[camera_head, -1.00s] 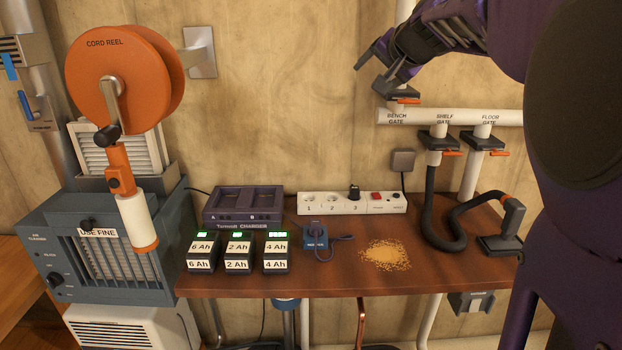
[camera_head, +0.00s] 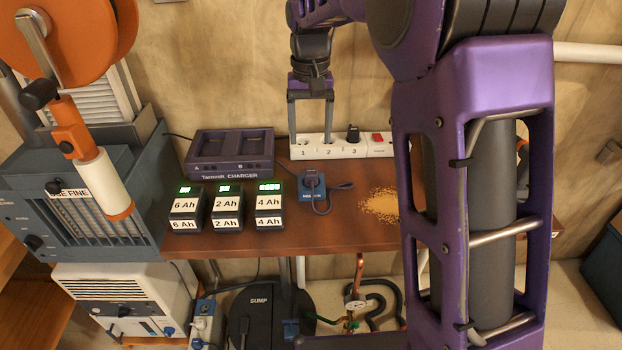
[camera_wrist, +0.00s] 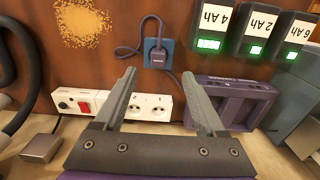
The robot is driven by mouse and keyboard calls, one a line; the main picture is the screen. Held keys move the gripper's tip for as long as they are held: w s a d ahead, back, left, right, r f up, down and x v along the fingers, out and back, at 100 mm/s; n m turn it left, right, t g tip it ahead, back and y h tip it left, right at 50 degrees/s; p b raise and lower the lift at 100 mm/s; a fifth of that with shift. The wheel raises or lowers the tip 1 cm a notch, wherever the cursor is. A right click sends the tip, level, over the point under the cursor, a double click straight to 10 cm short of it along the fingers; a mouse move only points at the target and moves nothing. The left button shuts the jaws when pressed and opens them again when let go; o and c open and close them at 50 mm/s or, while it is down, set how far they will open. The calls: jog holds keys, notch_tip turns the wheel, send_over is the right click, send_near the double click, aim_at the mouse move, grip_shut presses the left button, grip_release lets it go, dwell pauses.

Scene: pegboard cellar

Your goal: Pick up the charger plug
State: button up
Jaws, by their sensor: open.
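The charger plug (camera_head: 311,181) is small and dark, with a cord looping to its right. It sits at a small blue block on the brown bench, in front of the power strip. In the wrist view the plug (camera_wrist: 156,58) shows near the top centre against the blue block (camera_wrist: 166,45), its cord looping left. My gripper (camera_head: 310,154) points down, open and empty, just behind the plug in the head view, its fingers overlapping the power strip. In the wrist view my gripper (camera_wrist: 160,76) has its tips spread just below the plug, not touching it. Its exact height is unclear.
The white power strip (camera_head: 325,151) carries a black plug (camera_head: 352,133). A purple charger (camera_head: 230,160) and several labelled batteries (camera_head: 228,208) stand left. A pile of sawdust (camera_head: 378,205) lies right of the plug. Bare bench (camera_head: 270,243) runs along the front.

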aim_at(312, 174)
notch_tip(312, 174, down, 12)
jog(key=shift+w+d+f+b, duration=0.1)
jog(key=shift+w+d+b, duration=0.05)
jog(key=shift+b, duration=0.55)
grip_shut()
